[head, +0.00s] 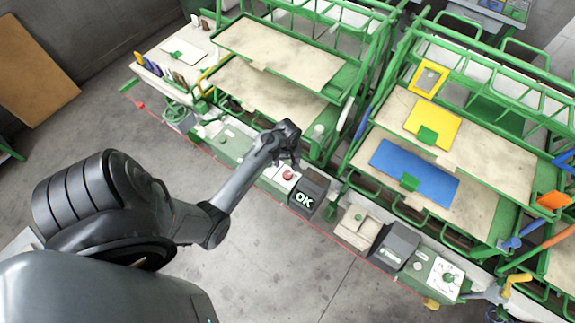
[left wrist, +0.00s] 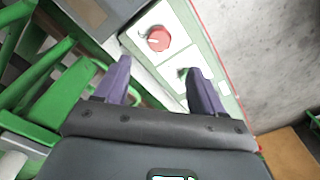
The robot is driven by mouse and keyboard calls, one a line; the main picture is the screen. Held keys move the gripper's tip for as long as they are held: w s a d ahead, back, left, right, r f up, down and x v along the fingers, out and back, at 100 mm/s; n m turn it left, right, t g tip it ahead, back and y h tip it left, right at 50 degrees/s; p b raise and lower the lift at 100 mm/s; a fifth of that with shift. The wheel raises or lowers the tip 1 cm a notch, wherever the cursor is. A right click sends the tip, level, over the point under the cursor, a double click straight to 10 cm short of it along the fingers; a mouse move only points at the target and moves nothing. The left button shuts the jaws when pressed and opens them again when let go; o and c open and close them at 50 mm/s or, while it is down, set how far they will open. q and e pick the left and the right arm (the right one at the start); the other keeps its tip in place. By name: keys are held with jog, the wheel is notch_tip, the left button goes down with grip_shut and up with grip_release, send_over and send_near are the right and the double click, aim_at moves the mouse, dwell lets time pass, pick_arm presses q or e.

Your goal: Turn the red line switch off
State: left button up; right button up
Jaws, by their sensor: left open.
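The red line switch (head: 288,175) is a round red knob on a white plate, on the green control strip in front of the racks in the head view. In the left wrist view the red knob (left wrist: 158,39) has a pale bar across it and lies ahead of the fingertips. My left gripper (head: 294,160) is just behind and above the switch, apart from it. In the left wrist view my left gripper (left wrist: 160,75) has its two fingers spread with nothing between them. My right gripper is not seen in the head view.
A small green knob (left wrist: 183,72) sits beside the red one. A dark box marked OK (head: 308,194) stands right of the switch. Green racks with shelves (head: 270,60) rise behind the strip. The grey floor (head: 270,260) in front is clear.

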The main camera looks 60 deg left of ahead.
aim_at(288, 175)
pick_arm(q)
notch_tip(288, 175, down, 10)
jog(key=shift+w+a+f+b, duration=0.1)
jog(key=shift+f+b, duration=0.1)
jog(key=shift+b, duration=0.5)
jog(key=c, duration=1.1)
jog(key=shift+o, duration=0.2)
jog(key=shift+n, duration=0.3)
